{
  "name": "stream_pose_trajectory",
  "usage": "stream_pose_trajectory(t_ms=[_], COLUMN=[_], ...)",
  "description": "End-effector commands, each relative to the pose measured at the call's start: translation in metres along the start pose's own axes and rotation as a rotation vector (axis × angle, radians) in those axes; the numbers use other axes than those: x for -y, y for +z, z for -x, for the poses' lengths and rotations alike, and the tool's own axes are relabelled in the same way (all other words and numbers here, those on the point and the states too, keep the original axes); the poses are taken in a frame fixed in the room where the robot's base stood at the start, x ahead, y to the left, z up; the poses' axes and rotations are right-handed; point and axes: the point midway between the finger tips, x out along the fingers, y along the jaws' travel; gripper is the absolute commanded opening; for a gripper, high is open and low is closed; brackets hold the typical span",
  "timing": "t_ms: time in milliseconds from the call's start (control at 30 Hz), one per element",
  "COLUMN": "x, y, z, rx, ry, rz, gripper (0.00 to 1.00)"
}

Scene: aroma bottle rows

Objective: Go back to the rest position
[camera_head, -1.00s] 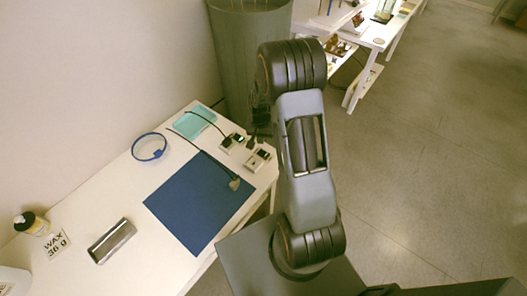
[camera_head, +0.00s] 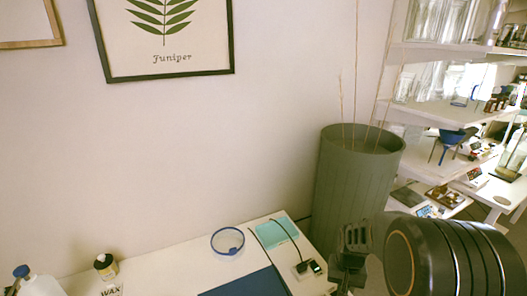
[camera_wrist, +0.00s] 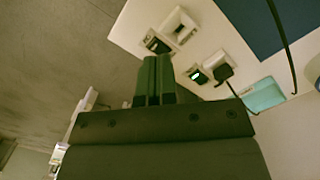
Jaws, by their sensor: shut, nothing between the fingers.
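My gripper (camera_wrist: 154,80) shows in the wrist view with its two dark fingers side by side, touching and empty. It is over the near end of the white table (camera_wrist: 126,32). In the head view, dark parts of my arm fill the lower right corner and hide the table's right end.
On the table (camera_head: 160,270) are a blue mat (camera_head: 245,284), a blue-rimmed round dish (camera_head: 228,242), a teal tray (camera_head: 277,232) and small cabled devices (camera_head: 303,270). A tall green bin (camera_head: 352,190) stands behind. Shelves (camera_head: 440,110) with glassware are at the right. Bottles stand at lower left.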

Motion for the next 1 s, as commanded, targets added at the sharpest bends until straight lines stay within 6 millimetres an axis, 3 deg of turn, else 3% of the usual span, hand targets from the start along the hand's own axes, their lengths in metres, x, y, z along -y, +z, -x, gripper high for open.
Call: stream_pose_trajectory(t_ms=[33,200,400,700,1000], x=[0.004,0.014,0.022,0.031,0.033], y=[0.013,0.055,0.091,0.109,0.110], z=[0.020,0.072,0.111,0.145,0.149], rx=[-0.033,-0.140,-0.284,-0.439,-0.454], ry=[-0.001,-0.006,-0.019,-0.043,-0.047], rz=[0.040,0.160,0.235,0.277,0.286], gripper=[0.00,0.00,0.00,0.00,0.00])
